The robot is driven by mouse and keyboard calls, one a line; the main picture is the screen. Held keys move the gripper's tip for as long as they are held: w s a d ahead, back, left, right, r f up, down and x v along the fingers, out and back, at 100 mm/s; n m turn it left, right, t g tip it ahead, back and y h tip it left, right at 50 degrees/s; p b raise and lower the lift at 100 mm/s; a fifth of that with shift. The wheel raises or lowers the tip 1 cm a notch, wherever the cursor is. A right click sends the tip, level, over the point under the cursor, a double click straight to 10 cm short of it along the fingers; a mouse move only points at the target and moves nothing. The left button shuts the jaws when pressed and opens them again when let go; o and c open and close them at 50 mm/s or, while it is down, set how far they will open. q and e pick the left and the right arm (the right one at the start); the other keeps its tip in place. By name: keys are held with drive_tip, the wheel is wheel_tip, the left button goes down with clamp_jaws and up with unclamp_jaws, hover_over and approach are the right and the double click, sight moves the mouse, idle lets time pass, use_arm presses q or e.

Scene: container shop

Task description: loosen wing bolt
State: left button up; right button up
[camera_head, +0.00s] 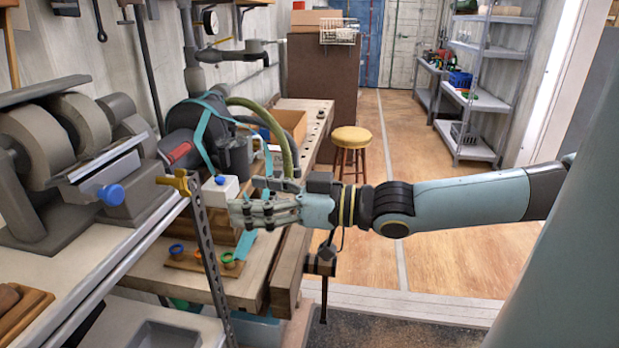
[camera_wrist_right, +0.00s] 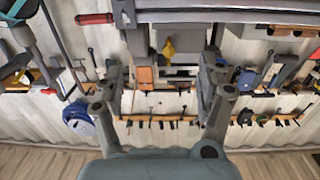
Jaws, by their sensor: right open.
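The yellow wing bolt (camera_head: 175,182) sticks out to the left at the top of a perforated grey metal upright (camera_head: 210,265), at the edge of the left shelf. My right gripper (camera_head: 238,212) reaches in from the right, its fingertips to the right of the upright, apart from the bolt and slightly lower in the picture. In the right wrist view the yellow bolt (camera_wrist_right: 168,47) shows between the two spread fingers (camera_wrist_right: 168,65). The gripper is open and empty. My left gripper is not in view.
A bench grinder (camera_head: 75,140) with a blue knob stands on the left shelf. A white block (camera_head: 220,190) is just behind the fingertips. A wooden workbench (camera_head: 150,272) holds a small rack of coloured rings (camera_head: 200,260). A yellow stool (camera_head: 351,138) stands behind; the floor to the right is clear.

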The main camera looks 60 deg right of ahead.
drive_tip(key=s+d+f+m+g+h+b, duration=0.1)
drive_tip(key=s+d+f+h+b, duration=0.1)
drive_tip(key=f, duration=1.1)
drive_tip(key=s+d+f+m+g+h+b, duration=0.1)
drive_tip(key=d+f+h+b, duration=0.3)
drive_tip(key=f, duration=1)
drive_tip(key=s+d+g+b, duration=0.1)
drive_tip(key=d, duration=0.2)
drive_tip(key=shift+d+m, duration=0.25)
drive_tip(key=shift+m, duration=0.15)
drive_tip(key=s+a+f+m+g+h+b, duration=0.1)
drive_tip(key=s+a+f+g+b, duration=0.2)
drive_tip(key=f, duration=0.7)
drive_tip(key=s+a+f+m+b, duration=0.1)
drive_tip(key=s+f+b, duration=0.3)
drive_tip(key=f, duration=0.7)
drive_tip(key=s+a+f+m+g+h+b, duration=0.1)
drive_tip(key=s+f+g+b, duration=0.3)
drive_tip(key=f, duration=0.6)
drive_tip(key=s+a+f+n+g+b, duration=0.1)
drive_tip(key=s+a+f+g+b, duration=0.1)
drive_tip(key=s+a+f, duration=0.3)
drive_tip(key=s+a+f+n+g+b, duration=0.1)
drive_tip(key=s+a+f+g+b, duration=0.1)
drive_tip(key=s+f, duration=0.9)
drive_tip(key=s+a+g, duration=0.1)
drive_tip(key=s+a, duration=0.1)
drive_tip(key=s, duration=0.4)
drive_tip(key=shift+a+g+y+b, duration=0.3)
drive_tip(key=shift+a+y+b, duration=0.1)
